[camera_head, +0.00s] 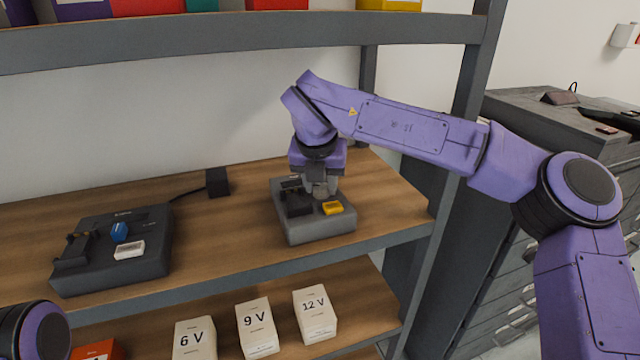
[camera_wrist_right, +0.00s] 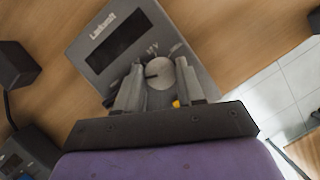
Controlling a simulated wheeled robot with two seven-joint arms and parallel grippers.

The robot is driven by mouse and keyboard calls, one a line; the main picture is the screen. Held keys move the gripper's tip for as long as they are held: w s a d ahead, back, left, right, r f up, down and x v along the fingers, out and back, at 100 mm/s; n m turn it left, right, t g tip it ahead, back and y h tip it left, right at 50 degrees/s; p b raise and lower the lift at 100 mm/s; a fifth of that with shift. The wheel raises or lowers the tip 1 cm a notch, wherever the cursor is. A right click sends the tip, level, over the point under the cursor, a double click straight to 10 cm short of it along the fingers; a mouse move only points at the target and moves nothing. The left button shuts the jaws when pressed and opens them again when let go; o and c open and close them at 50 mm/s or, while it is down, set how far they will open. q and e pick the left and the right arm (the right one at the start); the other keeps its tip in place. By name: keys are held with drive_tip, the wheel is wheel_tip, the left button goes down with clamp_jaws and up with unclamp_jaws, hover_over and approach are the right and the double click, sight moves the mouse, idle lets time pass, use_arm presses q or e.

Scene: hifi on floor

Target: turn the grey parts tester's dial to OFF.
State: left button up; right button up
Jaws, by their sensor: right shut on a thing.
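The grey parts tester (camera_head: 318,232) stands on the wooden shelf, near its right end. In the right wrist view the tester (camera_wrist_right: 150,22) shows a dark display and a round light grey dial (camera_wrist_right: 161,74). A dark mark on the dial points toward the left of that picture. The labels around the dial are partly covered and too small to read surely. My right gripper (camera_head: 321,192) reaches down onto the tester; in the wrist view its fingers (camera_wrist_right: 160,77) are shut on the dial, one on each side. My left gripper is out of view.
A darker device (camera_head: 155,255) with a blue knob stands left on the same shelf. A black adapter (camera_head: 217,181) stands behind. White boxes (camera_head: 255,328) marked with voltages stand on the shelf below. The upper shelf board (camera_head: 230,42) and right post (camera_head: 465,95) frame my right arm.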

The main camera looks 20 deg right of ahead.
drive_tip(key=shift+n+y, duration=0.3)
drive_tip(key=shift+n, duration=0.3)
drive_tip(key=o, duration=0.8)
